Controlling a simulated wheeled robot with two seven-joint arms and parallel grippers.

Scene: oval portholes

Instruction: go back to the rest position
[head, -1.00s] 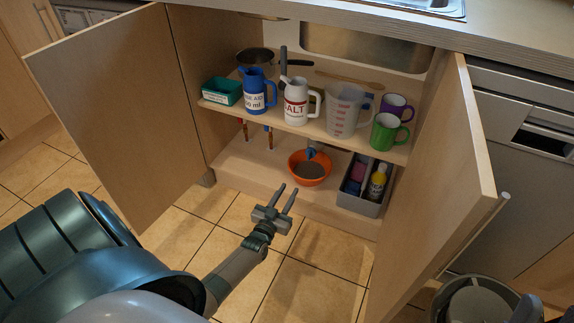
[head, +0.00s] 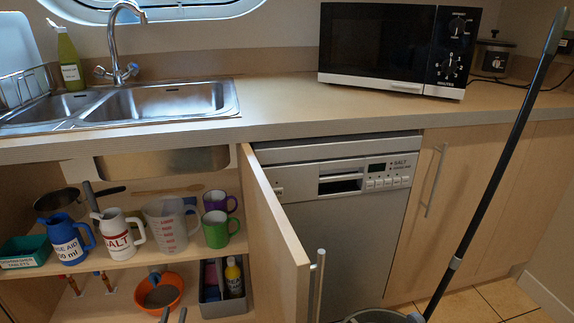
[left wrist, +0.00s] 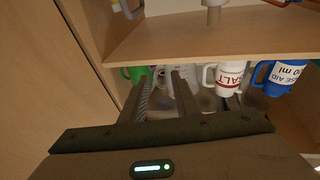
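My left gripper (head: 173,315) shows only as two fingertips at the bottom edge of the head view, in front of the open cabinet and just below the orange bowl (head: 172,290). In the left wrist view its two fingers (left wrist: 161,100) stand apart with nothing held between them. They point towards the cabinet, with a green mug (left wrist: 135,73) and the white salt jug (left wrist: 226,78) beyond. My right gripper is in neither view.
The open cabinet door (head: 275,235) stands right of the shelf (head: 120,258). The shelf holds jugs, mugs, a pan and a teal box. A grey bin (head: 222,307) stands below. A dishwasher (head: 360,215) and a long dark pole (head: 495,170) are to the right.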

